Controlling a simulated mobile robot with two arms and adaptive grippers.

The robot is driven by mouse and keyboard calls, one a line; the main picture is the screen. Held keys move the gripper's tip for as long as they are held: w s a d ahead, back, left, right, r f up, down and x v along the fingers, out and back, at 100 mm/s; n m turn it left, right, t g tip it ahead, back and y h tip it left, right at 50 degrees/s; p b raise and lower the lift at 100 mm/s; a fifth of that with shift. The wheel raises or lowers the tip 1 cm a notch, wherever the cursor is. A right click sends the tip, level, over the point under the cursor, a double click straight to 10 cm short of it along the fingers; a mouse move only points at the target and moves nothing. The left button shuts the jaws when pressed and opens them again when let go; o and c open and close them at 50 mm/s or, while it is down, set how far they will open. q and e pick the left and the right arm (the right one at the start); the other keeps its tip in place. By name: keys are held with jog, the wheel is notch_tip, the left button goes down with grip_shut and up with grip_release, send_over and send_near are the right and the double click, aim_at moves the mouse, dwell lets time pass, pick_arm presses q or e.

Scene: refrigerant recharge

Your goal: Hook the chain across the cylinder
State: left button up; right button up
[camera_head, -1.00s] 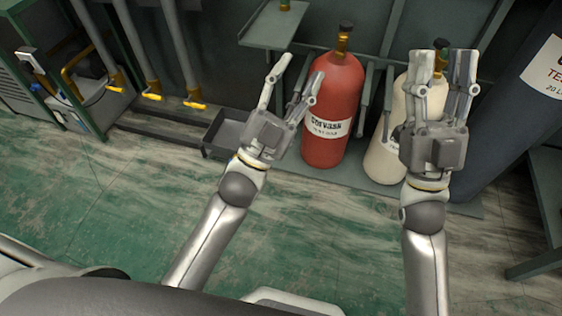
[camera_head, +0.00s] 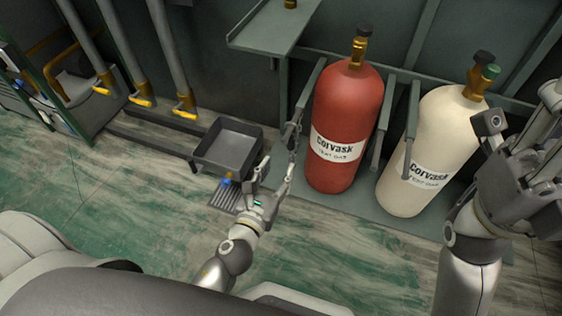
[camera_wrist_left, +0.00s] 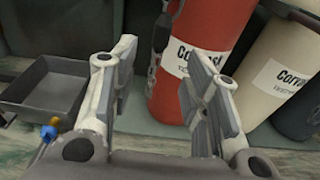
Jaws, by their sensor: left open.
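The red cylinder (camera_head: 345,120) stands upright in the rack, and it also shows in the left wrist view (camera_wrist_left: 205,40). A dark chain (camera_head: 293,135) hangs down at the red cylinder's left side. In the left wrist view its links (camera_wrist_left: 154,66) show beyond the gap between my fingers. My left gripper (camera_head: 276,168) is open and empty, low and just in front of the chain. My right gripper (camera_head: 520,115) is at the right, in front of part of the cream cylinder (camera_head: 435,135); its jaw opening is unclear.
A grey tray (camera_head: 228,148) stands left of my left gripper, with a small floor grate (camera_head: 225,195) below it. A shelf (camera_head: 270,28) juts out above. Rack posts (camera_head: 385,130) stand between the cylinders. Pipes with yellow ends (camera_head: 140,101) are at the left. The front floor is clear.

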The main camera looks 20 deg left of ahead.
aim_at(289, 148)
pick_arm(q)
jog(key=shift+w+d+f+p, duration=0.1)
jog(key=shift+w+f+p, duration=0.05)
jog(key=shift+w, duration=1.45)
jog(key=shift+w+d+f+p, duration=0.1)
jog(key=shift+w+f+p, duration=0.1)
jog(key=shift+w, duration=1.4)
jog(key=shift+w+f+p, duration=0.15)
jog(key=shift+w, duration=1.45)
grip_shut()
